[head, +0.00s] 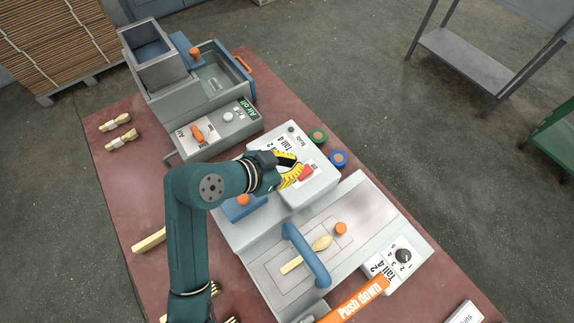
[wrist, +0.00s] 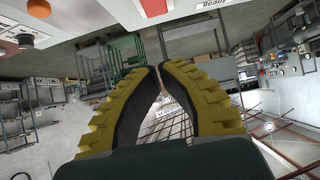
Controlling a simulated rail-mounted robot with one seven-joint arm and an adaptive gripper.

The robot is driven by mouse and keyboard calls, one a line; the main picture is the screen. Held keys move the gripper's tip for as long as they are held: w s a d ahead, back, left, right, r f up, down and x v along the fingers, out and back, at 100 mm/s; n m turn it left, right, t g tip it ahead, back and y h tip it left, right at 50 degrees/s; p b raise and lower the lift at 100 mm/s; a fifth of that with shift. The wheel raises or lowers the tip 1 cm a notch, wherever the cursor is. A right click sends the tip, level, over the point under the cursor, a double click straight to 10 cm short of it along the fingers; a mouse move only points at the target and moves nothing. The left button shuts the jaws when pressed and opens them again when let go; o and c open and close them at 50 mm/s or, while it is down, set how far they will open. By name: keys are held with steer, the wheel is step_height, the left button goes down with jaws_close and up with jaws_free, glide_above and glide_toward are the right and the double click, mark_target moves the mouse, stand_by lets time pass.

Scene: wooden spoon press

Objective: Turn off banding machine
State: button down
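A light grey control box (head: 318,187) with a red rocker switch (head: 306,173) and a "Ready" label stands near the middle of the table. I cannot read a name that marks it as the banding machine. My gripper (head: 297,170), with yellow and black fingers, is over this box, close beside the switch. I cannot tell whether it touches the switch. In the wrist view the fingertips of my gripper (wrist: 158,69) meet with nothing between them. The red switch (wrist: 154,7) shows at the top edge of that view. The fingers hide part of the box top.
A press (head: 307,254) with a blue bar and a wooden spoon (head: 308,252) stands in front. An orange "Push down" handle (head: 354,300) juts out there. A grey machine (head: 213,130) with an "Air off" label stands behind. Green (head: 318,136) and blue (head: 339,158) rings sit beside the box.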

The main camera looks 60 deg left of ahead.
glide_above(307, 172)
step_height(307, 172, down, 4)
steer(key=shift+s+d+r+b, duration=0.15)
steer(key=shift+b, duration=0.25)
steer(key=shift+f+b, duration=0.3)
steer(key=shift+f, duration=1.4)
